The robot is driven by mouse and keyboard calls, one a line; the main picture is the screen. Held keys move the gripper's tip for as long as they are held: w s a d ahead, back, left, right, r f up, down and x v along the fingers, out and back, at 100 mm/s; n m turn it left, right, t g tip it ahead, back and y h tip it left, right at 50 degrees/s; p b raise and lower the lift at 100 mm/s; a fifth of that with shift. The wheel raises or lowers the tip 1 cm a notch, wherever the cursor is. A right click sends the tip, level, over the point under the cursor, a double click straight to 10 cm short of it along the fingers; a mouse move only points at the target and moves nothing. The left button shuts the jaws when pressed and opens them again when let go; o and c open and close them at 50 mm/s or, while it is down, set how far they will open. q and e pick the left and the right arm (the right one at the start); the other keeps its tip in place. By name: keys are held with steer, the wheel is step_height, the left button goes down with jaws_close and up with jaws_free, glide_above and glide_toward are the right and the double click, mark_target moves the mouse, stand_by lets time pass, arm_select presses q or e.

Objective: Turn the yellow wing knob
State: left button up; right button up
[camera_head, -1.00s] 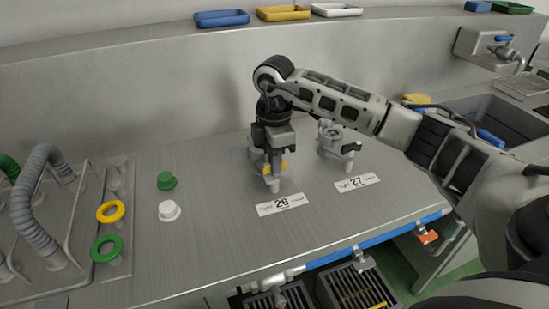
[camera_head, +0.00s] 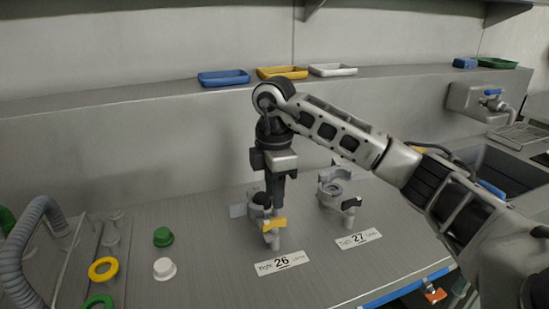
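The yellow wing knob (camera_head: 274,227) sits on the front of a grey clamp-like fitting (camera_head: 256,204) behind the label "26" (camera_head: 282,262). Its wing lies slantwise and shows almost whole. My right gripper (camera_head: 275,207) points straight down over the fitting, with its dark fingertips just above and behind the knob. It hides part of the fitting. The fingers overlap from this side, so I cannot see a gap between them, and nothing shows held. My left gripper is out of view.
A similar fitting with a black knob (camera_head: 351,203) stands to the right, behind label "27" (camera_head: 358,239). Green (camera_head: 163,236) and white (camera_head: 164,268) knobs and a grey hose (camera_head: 22,245) are at left. Trays line the back ledge; a sink (camera_head: 500,165) is at right.

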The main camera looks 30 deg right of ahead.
step_height(320, 180, up, 9)
steer(key=p, duration=0.1)
stand_by(0.6)
